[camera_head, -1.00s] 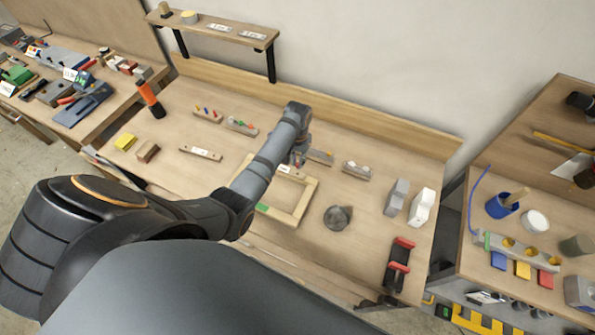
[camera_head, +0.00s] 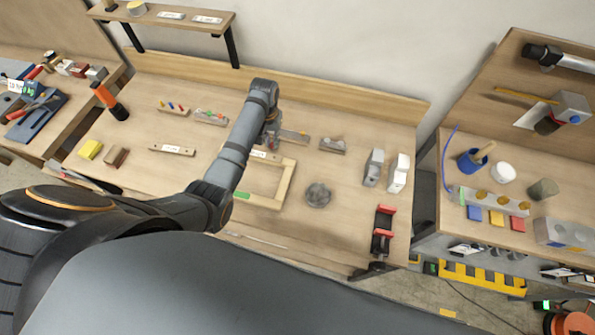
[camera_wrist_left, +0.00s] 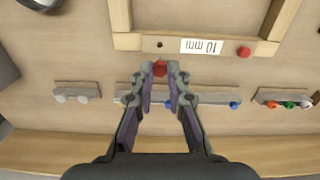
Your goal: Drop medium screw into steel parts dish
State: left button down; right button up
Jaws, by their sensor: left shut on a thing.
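My left gripper (camera_head: 269,146) is over the workbench, by the back rail of a wooden frame. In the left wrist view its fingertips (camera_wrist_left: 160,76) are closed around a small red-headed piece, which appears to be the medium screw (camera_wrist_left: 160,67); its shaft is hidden. The frame rail (camera_wrist_left: 140,42) carries a "10 mm" label, a dark hole just ahead of the fingertips and another red head. The round grey steel parts dish (camera_head: 318,195) sits right of the frame, apart from the gripper. Its edge shows at the top left of the wrist view (camera_wrist_left: 42,4). My right gripper is not in view.
Small racks (camera_head: 333,145) with coloured or grey pieces line the back of the bench. Grey and white blocks (camera_head: 398,174) and a red-and-black clamp (camera_head: 382,230) stand right of the dish. Bare bench lies around the dish.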

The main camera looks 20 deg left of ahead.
aim_at(314, 195)
jog(key=l+u, duration=0.25)
jog(key=l, duration=0.4)
jog(key=l+u, duration=0.25)
jog(key=l, duration=0.35)
jog(key=k+l+u, duration=0.25)
jog(key=l, duration=0.4)
jog(key=i, duration=0.1)
